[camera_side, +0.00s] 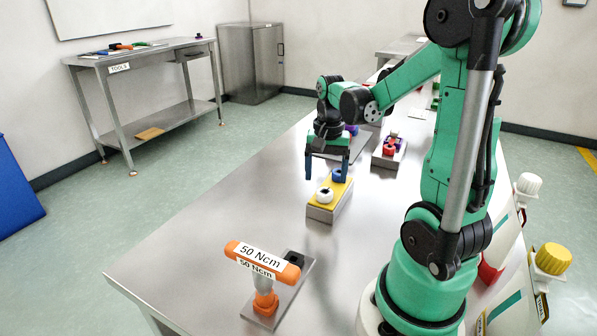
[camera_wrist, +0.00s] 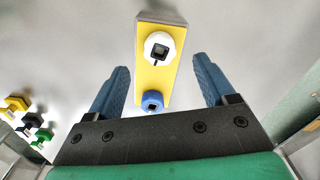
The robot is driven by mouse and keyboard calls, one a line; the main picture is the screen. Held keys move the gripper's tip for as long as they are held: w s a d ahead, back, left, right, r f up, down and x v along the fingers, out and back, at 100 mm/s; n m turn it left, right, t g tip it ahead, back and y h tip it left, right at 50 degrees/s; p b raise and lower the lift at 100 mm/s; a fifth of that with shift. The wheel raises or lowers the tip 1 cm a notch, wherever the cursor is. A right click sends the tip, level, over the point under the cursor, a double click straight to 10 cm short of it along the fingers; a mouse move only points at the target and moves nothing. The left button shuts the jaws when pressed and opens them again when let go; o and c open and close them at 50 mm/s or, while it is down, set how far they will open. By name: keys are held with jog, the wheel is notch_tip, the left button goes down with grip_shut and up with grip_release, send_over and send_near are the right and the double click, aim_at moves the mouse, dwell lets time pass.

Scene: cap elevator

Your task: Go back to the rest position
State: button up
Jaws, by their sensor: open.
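My gripper (camera_side: 326,168) is open and empty, pointing down above the far part of the steel table. Below and between its fingers is a small block with a yellow top (camera_side: 334,192). The white cap (camera_wrist: 159,48) is beyond the fingertips and the blue cap (camera_wrist: 152,101) lies between the fingers. Neither finger visibly touches the caps.
An orange T-handle tool (camera_side: 264,261) labelled 50 Ncm stands on a plate at the table's near end. A block with red parts (camera_side: 390,150) is behind right of my gripper. Bottles with white (camera_side: 529,184) and yellow (camera_side: 552,258) caps stand at right. The table's left side is clear.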

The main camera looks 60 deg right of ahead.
jog(key=shift+r, duration=0.85)
jog(key=w+a+r+n+t, duration=0.1)
jog(key=w+a+n+t, duration=0.1)
jog(key=a+n, duration=0.5)
jog(key=w+a+r+n+t, duration=0.2)
jog(key=a+n+t, duration=0.3)
jog(key=a, duration=0.7)
jog(key=shift+w+r+n, duration=0.3)
jog(key=shift+n, duration=0.9)
